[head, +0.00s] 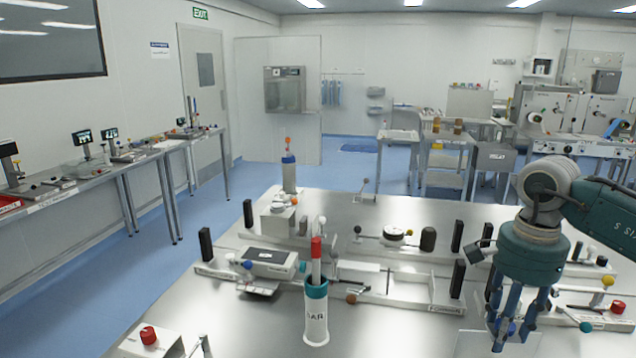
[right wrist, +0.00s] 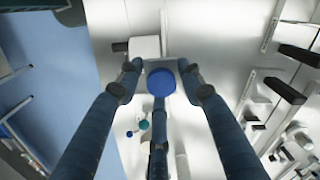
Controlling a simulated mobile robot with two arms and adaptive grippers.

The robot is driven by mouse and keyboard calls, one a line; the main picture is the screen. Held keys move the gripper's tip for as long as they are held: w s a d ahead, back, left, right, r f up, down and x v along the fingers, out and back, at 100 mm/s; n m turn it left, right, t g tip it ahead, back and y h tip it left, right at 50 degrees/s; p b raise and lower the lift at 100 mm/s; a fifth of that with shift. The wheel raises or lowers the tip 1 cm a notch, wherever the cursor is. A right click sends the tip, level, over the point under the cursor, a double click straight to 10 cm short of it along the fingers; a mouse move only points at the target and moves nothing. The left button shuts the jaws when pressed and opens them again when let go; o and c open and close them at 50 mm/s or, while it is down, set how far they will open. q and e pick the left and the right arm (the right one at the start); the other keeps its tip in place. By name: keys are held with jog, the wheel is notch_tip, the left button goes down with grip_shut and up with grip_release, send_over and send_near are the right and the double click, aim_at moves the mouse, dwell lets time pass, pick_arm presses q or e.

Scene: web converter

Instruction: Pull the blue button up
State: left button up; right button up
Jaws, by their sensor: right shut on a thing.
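In the head view my right gripper (head: 512,332) points down at the lower right. A small part of the blue button (head: 511,328) shows between its fingers, which hide most of it. My left gripper is not in view.
The steel table (head: 420,335) carries a white container with a teal rim (head: 316,325), a red button (head: 148,335) at the front left and a scale-like device (head: 268,263). To the right of my right gripper are a yellow knob (head: 607,281) and another red button (head: 618,307).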

jog(key=shift+w+a+r, duration=0.1)
jog(key=shift+r, duration=0.4)
jog(key=shift+r+p, duration=0.75)
dwell(0.3)
jog(key=o, duration=1.7)
jog(key=shift+r+p, duration=2.25)
jog(key=shift+r, duration=0.65)
jog(key=shift+f, duration=0.1)
